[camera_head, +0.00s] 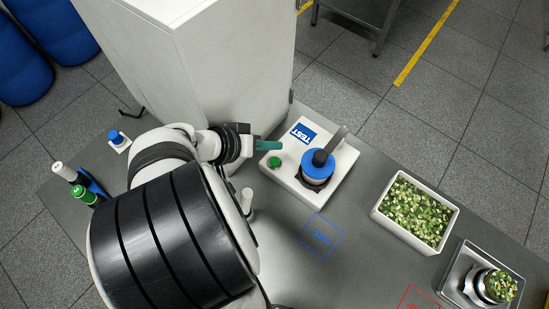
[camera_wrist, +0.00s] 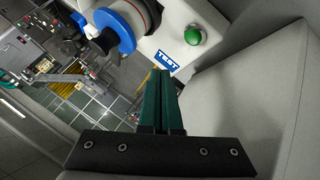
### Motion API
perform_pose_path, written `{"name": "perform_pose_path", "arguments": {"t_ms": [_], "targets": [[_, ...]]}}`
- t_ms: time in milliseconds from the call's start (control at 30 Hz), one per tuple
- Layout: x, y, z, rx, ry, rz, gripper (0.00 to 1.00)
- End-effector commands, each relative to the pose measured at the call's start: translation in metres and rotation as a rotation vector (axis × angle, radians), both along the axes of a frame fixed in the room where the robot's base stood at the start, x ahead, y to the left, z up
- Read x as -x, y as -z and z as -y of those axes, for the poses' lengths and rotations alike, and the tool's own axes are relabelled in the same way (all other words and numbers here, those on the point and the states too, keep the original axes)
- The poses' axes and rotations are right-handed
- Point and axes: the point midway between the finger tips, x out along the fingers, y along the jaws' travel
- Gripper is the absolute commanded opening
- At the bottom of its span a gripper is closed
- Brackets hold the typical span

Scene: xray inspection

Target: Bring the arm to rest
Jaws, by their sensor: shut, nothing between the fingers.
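My gripper (camera_head: 268,145) is shut and empty, its green fingers together in the wrist view (camera_wrist: 161,78). In the head view it points right, with the tips close to the left edge of the white test device (camera_head: 283,178). The device has a blue TEST label (camera_head: 302,133), a green button (camera_head: 274,162) and a blue-ringed part on top (camera_head: 319,163). In the wrist view the green button (camera_wrist: 193,36) and the label (camera_wrist: 168,61) lie beyond the fingertips. I cannot tell from these views whether the tips touch the device.
A tall white cabinet (camera_head: 208,60) stands behind my arm. A white bin (camera_head: 415,212) of green-and-white pieces and a metal tray with a filled cup (camera_head: 492,286) stand right. A blue button (camera_head: 117,138) and marker-like bottles (camera_head: 83,194) stand left. The table's (camera_head: 350,265) front middle is clear.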

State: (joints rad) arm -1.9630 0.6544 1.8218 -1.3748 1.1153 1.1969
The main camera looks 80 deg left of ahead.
Motion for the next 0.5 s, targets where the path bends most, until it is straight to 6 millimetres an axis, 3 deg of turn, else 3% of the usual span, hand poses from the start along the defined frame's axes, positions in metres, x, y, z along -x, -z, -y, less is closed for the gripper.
{"name": "perform_pose_path", "arguments": {"t_ms": [367,467,500], "targets": [[-0.007,-0.005,-0.003,-0.009,0.019,-0.001,0.0],[-0.047,-0.034,-0.014,-0.056,0.125,0.002,0.0],[-0.073,-0.053,-0.017,-0.085,0.193,0.004,0.0]]}}
